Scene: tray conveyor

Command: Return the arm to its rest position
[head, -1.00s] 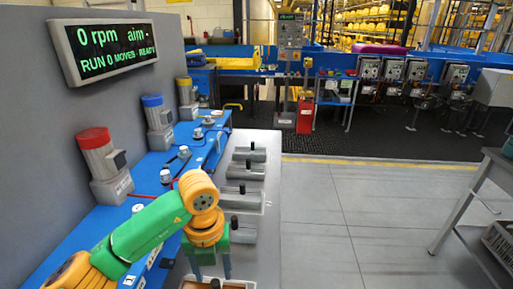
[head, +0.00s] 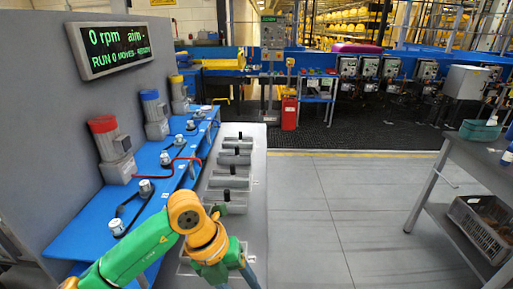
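My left arm comes in from the bottom left, green with orange joints. Its gripper (head: 232,277) points down at the bottom edge, over the near end of the grey ledge (head: 253,205). Its two teal fingers look apart, with nothing visible between them; their tips are at or beyond the picture edge. What lies directly under the gripper is hidden. My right arm and gripper are not in view.
Several grey trays with black knobs (head: 229,183) line the ledge. Left of it stands a blue bench (head: 148,222) with red-, blue- and yellow-capped motors. A dark-topped table (head: 470,165) with a crate (head: 478,232) below stands right. The floor between is clear.

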